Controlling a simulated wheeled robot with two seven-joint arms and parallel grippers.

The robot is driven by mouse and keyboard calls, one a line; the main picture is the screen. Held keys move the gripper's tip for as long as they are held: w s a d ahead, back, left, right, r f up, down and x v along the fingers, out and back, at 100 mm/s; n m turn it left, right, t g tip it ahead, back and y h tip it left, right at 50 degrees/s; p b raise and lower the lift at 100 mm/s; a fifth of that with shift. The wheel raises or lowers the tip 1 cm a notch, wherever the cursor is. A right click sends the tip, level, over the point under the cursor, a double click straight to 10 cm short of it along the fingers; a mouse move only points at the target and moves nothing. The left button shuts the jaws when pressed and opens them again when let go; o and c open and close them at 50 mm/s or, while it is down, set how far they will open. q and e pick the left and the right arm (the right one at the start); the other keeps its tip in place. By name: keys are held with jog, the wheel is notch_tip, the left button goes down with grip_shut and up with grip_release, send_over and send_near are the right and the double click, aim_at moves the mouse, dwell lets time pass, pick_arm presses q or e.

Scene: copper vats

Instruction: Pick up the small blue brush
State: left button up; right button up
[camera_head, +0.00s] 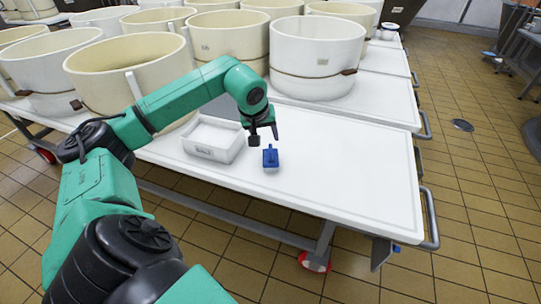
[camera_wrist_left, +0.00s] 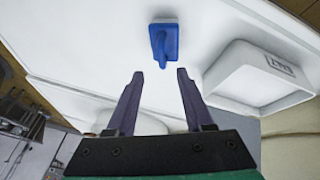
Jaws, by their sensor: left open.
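The small blue brush (camera_head: 270,157) lies on the white table top, to the right of a white tub. In the left wrist view the blue brush (camera_wrist_left: 164,40) is beyond the fingertips, with its narrow handle pointing towards the gap between them. My left gripper (camera_head: 264,138) is above the table just behind and above the brush, pointing down. In the left wrist view its two dark fingers (camera_wrist_left: 160,75) are spread apart with nothing between them. The brush looks apart from the fingers. My right gripper is in neither view.
The white tub (camera_head: 213,153) stands left of the brush and also shows in the left wrist view (camera_wrist_left: 245,105). Several large cream vats (camera_head: 316,88) stand along the back. The white table top (camera_head: 360,180) is clear to the right, up to a metal handle rail (camera_head: 430,222).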

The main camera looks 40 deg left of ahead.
aim_at(270, 149)
pick_arm(q)
jog(key=b+x, duration=0.1)
jog(key=x, duration=0.7)
jog(key=shift+s+a, duration=0.15)
jog(key=shift+r, duration=0.1)
grip_shut()
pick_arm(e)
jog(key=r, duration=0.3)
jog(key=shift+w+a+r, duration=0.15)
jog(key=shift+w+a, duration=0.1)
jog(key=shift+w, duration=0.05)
